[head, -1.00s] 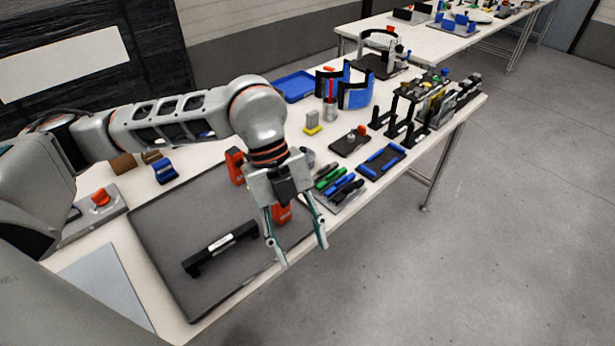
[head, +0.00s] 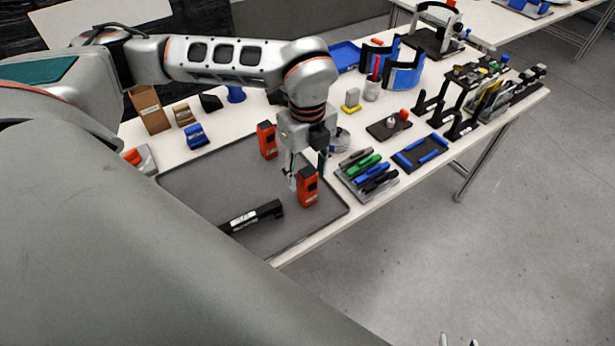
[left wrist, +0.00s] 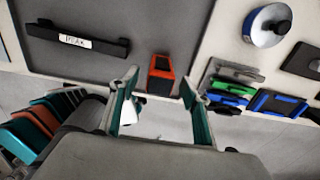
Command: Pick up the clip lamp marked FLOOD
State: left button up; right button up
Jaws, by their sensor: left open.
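Two orange-red clip lamps stand on the dark grey mat; the farther one (head: 268,140) is left of the nearer one (head: 308,190). Their markings are too small to read. My left gripper (head: 306,178) points down at the nearer lamp, open. In the left wrist view an orange lamp with a dark top (left wrist: 161,76) shows between the open fingers (left wrist: 160,82), a little beyond the tips. I see no contact. Only two pale tips of my right gripper (head: 459,341) show at the bottom edge, apart from each other, over the floor.
A black bar (head: 262,213) labelled PEAK lies on the mat (head: 212,180). A tray of coloured pens (head: 367,172) and a black-and-blue tray (head: 420,152) are to the right. A round tin (head: 340,140) is behind the gripper. The table's front edge is close to the nearer lamp.

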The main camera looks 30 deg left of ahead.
pick_arm(q)
jog(key=shift+f, duration=0.45)
jog(key=c, duration=1.2)
jog(key=shift+c, duration=0.2)
